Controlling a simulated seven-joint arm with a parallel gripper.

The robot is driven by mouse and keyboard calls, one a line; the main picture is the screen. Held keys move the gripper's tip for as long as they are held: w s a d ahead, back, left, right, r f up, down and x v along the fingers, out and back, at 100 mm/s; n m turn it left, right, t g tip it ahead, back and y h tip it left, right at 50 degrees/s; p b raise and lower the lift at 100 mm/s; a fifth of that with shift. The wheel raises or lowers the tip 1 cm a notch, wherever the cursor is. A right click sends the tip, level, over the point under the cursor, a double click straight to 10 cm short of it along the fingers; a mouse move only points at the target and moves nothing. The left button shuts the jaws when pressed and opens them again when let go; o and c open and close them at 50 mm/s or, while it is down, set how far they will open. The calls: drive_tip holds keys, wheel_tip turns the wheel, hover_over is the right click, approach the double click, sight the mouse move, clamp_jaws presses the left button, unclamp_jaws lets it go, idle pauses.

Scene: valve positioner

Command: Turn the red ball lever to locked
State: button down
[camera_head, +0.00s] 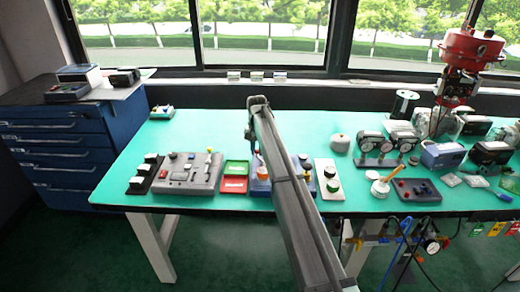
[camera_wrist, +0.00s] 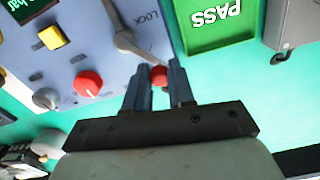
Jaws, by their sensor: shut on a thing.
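In the wrist view, the red ball (camera_wrist: 158,75) sits at the end of a grey metal lever (camera_wrist: 126,42) on a blue-grey panel (camera_wrist: 75,55). My gripper (camera_wrist: 158,69) is shut on the ball, with one finger on each side of it. The lever slants from its pivot to the ball. The printed word LOCK (camera_wrist: 147,22) is on the panel beside the lever. Any other position label is out of sight. In the head view, the blue device (camera_head: 258,187) is partly covered by my arm, and the ball cannot be made out there.
The panel also carries a red knob (camera_wrist: 88,84), a grey knob (camera_wrist: 46,98) and a yellow button (camera_wrist: 51,37). A green PASS tray (camera_wrist: 222,38) lies close beside the lever. A grey control box (camera_head: 188,173) and a green-and-white button box (camera_head: 328,180) stand on the green table.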

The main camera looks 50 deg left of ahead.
drive_tip(key=n, duration=0.1)
drive_tip(key=s+n, duration=0.1)
drive_tip(key=n, duration=0.1)
drive_tip(key=shift+s+n, duration=0.3)
drive_tip(key=shift+s+d+n, duration=0.15)
drive_tip(key=shift+s+n, duration=0.15)
drive_tip(key=shift+n, duration=0.5)
drive_tip(key=shift+s+d+n, duration=0.1)
drive_tip(key=shift+s+n, duration=0.15)
drive_tip(key=shift+n, duration=0.55)
drive_tip(key=c, duration=1)
unclamp_jaws()
drive_tip(key=shift+o, duration=0.2)
wheel_tip(320, 180, up, 14)
drive_tip(key=shift+f, duration=0.1)
